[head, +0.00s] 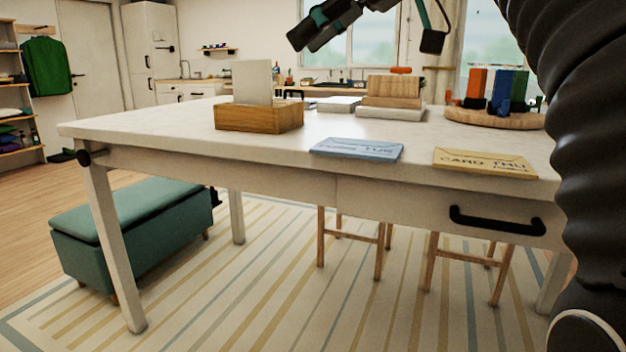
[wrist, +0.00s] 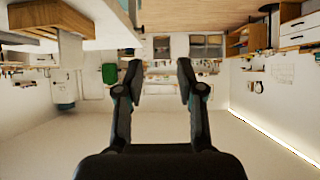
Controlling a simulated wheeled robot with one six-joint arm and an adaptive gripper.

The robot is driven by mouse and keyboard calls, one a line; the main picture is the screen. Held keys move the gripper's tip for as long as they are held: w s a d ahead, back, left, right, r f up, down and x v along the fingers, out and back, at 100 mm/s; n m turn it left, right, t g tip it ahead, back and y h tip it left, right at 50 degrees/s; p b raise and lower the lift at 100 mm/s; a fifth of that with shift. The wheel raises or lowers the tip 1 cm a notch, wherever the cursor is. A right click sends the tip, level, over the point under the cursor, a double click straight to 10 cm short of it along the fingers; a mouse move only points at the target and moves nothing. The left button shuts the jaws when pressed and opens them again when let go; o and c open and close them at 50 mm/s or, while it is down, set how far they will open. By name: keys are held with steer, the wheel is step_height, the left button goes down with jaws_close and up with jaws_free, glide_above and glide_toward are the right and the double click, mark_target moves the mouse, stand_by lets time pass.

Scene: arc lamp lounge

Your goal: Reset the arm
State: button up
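My gripper (head: 378,40) is at the top of the head view, raised above the white table (head: 190,125). In the wrist view my gripper (wrist: 160,78) has its two fingers spread wide with nothing between them. The room behind appears upside down there. My dark ribbed arm runs down the right side of the head view and hides the table's right end.
On the table are a wooden box (head: 258,118) holding a white card, a blue envelope (head: 357,149), a yellow envelope (head: 484,160), stacked books (head: 391,112) and a round wooden tray (head: 485,119). A teal bench (head: 135,225) stands at left below.

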steer(key=s+d+f+m+h+p, duration=0.1)
steer(key=s+d+f+m+h, duration=0.2)
steer(key=f, duration=1.1)
steer(key=s+d+f+m+t+h+p, duration=0.1)
steer(key=s+d+f+m+h, duration=0.2)
steer(key=f, duration=1.1)
steer(key=s+d+f+m+h+p, duration=0.2)
steer(key=s+d+f+m+h, duration=0.2)
steer(key=f, duration=0.9)
steer(key=s+d+m, duration=0.3)
steer(key=s+d, duration=0.2)
steer(key=shift+s+d+f, duration=0.25)
steer(key=shift+f, duration=0.15)
steer(key=shift+o, duration=0.4)
